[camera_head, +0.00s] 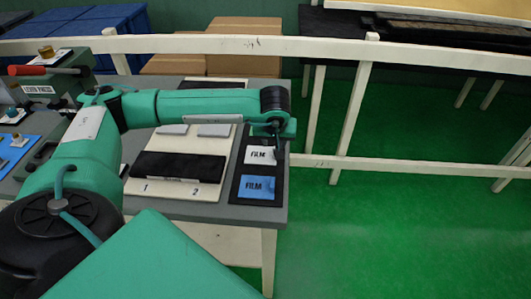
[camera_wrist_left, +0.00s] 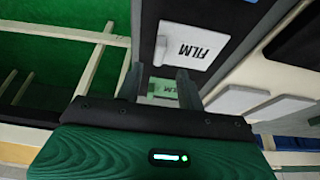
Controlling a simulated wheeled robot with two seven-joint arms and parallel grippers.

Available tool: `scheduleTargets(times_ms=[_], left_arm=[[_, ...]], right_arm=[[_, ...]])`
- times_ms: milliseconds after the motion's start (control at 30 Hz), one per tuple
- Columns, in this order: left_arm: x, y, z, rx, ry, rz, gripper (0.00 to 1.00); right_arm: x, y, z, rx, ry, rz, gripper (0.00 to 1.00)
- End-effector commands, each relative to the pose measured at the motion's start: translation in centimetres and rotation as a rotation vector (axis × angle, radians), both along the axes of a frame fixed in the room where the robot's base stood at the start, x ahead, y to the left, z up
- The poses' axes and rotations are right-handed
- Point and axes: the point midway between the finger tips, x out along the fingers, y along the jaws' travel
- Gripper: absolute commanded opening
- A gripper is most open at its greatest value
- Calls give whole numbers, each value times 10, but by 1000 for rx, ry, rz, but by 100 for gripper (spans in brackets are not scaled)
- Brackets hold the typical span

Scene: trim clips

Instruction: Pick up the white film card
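The white film card (camera_head: 260,155) lies flat on a dark tray (camera_head: 236,187) at the right end of the grey table. My left gripper (camera_head: 277,148) is above the tray, beside the card's far right part in the head view. In the wrist view its two fingers (camera_wrist_left: 158,74) are apart with nothing held between them. My right gripper is not in view.
A blue film card (camera_head: 257,187) lies nearer me on the tray. To the left are a black strip (camera_head: 178,166) and grey pads (camera_head: 214,130). A white rail (camera_head: 330,48) runs behind.

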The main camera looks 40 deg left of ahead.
Motion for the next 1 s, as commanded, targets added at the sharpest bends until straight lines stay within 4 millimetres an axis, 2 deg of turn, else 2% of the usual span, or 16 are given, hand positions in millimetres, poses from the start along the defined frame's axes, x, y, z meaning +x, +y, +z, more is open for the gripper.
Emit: scheduleTargets(times_ms=[33,167,300,567,767,1000], left_arm=[[1,0,-5,0,4,1,38],[5,1,-25,0,5,1,38],[10,4,-40,-1,2,0,38],[11,5,-44,-1,0,0,38],[11,5,-43,-2,0,1,1],[11,5,-43,-2,0,1,0]], right_arm=[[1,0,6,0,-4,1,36],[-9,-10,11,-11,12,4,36],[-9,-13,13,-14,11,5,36],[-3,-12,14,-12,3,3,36],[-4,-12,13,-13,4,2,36],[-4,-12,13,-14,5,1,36]])
